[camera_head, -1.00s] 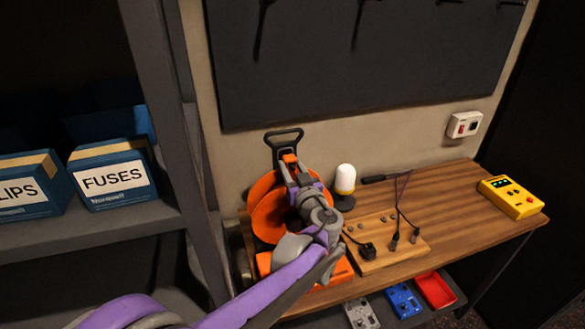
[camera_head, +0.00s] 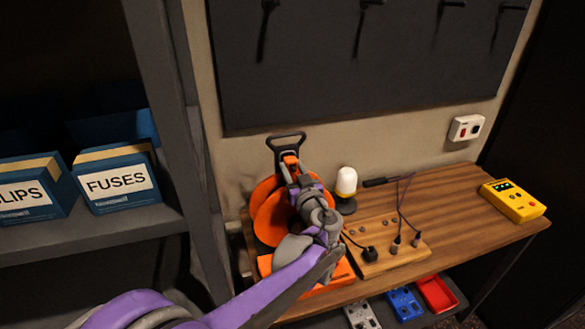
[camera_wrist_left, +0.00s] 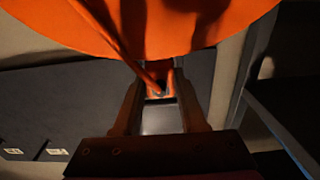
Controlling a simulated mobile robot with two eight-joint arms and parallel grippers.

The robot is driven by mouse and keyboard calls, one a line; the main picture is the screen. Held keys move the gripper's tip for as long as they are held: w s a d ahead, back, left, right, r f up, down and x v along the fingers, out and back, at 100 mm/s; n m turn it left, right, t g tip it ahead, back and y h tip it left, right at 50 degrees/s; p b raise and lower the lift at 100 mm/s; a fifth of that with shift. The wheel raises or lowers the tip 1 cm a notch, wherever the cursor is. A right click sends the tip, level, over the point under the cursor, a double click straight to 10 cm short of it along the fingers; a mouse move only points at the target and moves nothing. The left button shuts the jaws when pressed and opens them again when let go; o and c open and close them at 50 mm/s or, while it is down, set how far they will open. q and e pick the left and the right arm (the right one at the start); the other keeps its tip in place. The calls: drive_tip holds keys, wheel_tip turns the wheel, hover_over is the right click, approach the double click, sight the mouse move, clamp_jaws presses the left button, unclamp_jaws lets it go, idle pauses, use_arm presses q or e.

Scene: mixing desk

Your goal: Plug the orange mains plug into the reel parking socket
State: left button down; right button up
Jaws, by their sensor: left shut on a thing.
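The orange cable reel (camera_head: 266,218) stands at the back left of the desk, with a black handle (camera_head: 287,139) on top. My left gripper (camera_head: 291,170) is in front of the reel's upper part, and my arm covers much of the reel. In the left wrist view the fingers (camera_wrist_left: 160,78) are shut on the orange mains plug (camera_wrist_left: 156,92). An orange cord (camera_wrist_left: 118,45) runs up and left from it, in front of the reel disc (camera_wrist_left: 200,22). I cannot make out the parking socket. My right gripper is not in view.
A wooden board (camera_head: 383,262) with black plugs and leads lies right of the reel. A white and yellow lamp (camera_head: 346,184) stands behind it. A yellow device (camera_head: 512,201) sits at the right. The right desk middle (camera_head: 455,215) is clear.

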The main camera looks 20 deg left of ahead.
use_arm(q)
drive_tip(key=shift+w, duration=0.1)
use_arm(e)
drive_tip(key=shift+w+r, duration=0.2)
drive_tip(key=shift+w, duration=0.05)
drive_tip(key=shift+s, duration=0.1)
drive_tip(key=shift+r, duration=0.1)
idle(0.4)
use_arm(q)
drive_tip(key=shift+r+p, duration=0.1)
drive_tip(key=shift+p, duration=0.2)
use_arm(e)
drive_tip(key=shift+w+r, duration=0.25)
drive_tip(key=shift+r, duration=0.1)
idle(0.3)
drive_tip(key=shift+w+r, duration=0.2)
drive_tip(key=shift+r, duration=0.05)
